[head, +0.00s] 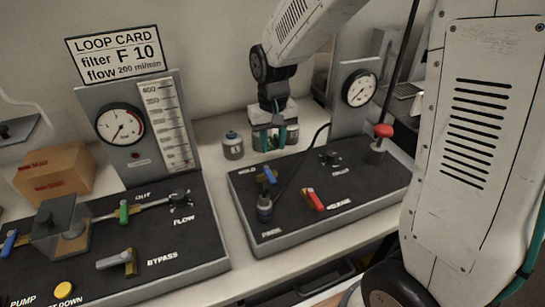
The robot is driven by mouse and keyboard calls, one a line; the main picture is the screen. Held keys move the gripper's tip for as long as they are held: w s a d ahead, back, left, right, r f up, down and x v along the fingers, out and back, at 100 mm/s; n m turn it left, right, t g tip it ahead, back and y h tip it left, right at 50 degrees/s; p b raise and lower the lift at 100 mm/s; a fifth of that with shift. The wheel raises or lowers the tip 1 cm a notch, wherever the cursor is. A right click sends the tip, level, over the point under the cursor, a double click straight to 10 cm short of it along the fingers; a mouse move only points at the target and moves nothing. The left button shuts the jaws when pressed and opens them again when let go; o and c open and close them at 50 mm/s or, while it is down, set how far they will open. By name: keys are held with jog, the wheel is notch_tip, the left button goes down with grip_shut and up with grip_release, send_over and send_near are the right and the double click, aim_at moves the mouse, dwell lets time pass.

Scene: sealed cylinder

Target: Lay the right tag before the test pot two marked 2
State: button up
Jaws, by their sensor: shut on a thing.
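My gripper (275,137) points down at the back of the bench, among small pots. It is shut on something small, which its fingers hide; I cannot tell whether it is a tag. A grey pot with a blue top (232,146) stands upright just left of the gripper. Another pot (292,131) shows partly at the gripper's right. More pot surface seems to lie behind the fingers. No number on any pot can be read, and no tag can be made out for sure.
A black panel with blue and red handles (312,199) and a gauge (359,88) stands in front and right. Left are the flow panel (190,240), a loop card reading F 10, 200 ml/min (115,54), and a cardboard box (55,173). Bare bench shows between the panels.

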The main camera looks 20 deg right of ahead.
jog(key=shift+f, duration=2.75)
jog(key=shift+s+f, duration=0.1)
jog(key=shift+f, duration=0.05)
jog(key=o, duration=1)
notch_tip(320, 180, up, 12)
jog(key=r, duration=0.1)
jog(key=s+d+r, duration=0.2)
jog(key=s, duration=1.1)
jog(key=s+d+r+t, duration=0.1)
jog(key=s+r, duration=0.2)
jog(key=s, duration=0.9)
jog(key=shift+s+d+r+n, duration=0.3)
jog(key=shift+s+d+r, duration=0.05)
